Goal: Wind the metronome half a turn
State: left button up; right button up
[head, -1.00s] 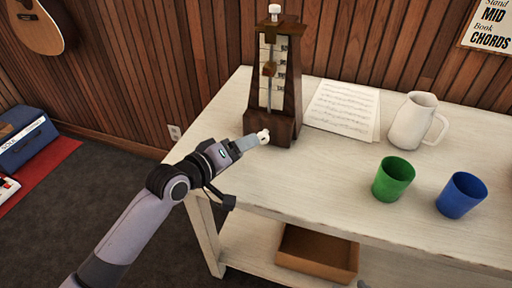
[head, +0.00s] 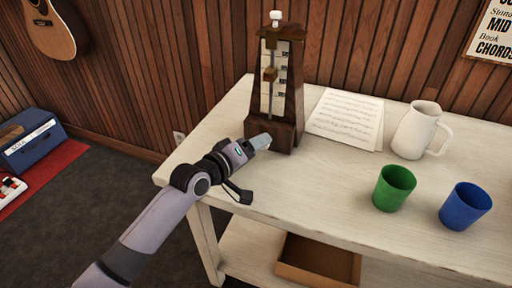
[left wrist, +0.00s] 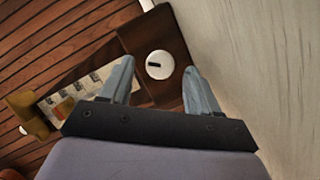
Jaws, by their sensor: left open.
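The metronome (head: 287,125) is a dark wooden tapered box with a pale scale, a pendulum and a white cap on top. It stands upright at the table's back left. My left gripper (head: 263,141) is at its lower left side, open. In the left wrist view, a round white winding knob (left wrist: 159,65) with a dark slot shows between the two fingers of my left gripper (left wrist: 158,70), one on each side. I see gaps between knob and fingers, and I cannot tell how deep the fingers reach. The gripper hides the knob in the head view. My right gripper is out of view.
Sheet music (head: 346,119) lies right of the metronome on the white table (head: 310,185). A white mug (head: 415,130), a green cup (head: 393,188) and a blue cup (head: 465,206) stand further right. An open box (head: 318,262) sits on the shelf below. The table's front middle is clear.

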pick_arm(q)
jog(key=shift+w+d+f, duration=0.1)
jog(key=shift+w+d, duration=0.2)
jog(key=shift+w, duration=0.05)
jog(key=c, duration=1)
jog(key=shift+r+m+y+p, duration=0.3)
jog(key=shift+m+p, duration=0.1)
jog(key=shift+p, duration=0.75)
jog(key=shift+c, duration=0.2)
jog(key=shift+d+r+m+p, duration=0.15)
jog(key=shift+m+p, duration=0.35)
jog(key=shift+p, duration=0.65)
jog(key=m+y+p, duration=0.1)
jog(key=m+p, duration=0.1)
jog(key=p, duration=0.1)
jog(key=shift+s+d+y, duration=0.1)
jog(key=shift+y, duration=0.3)
jog(key=shift+f+m+y+p, duration=0.2)
jog(key=shift+m+y+p, duration=0.25)
jog(key=shift+p, duration=0.35)
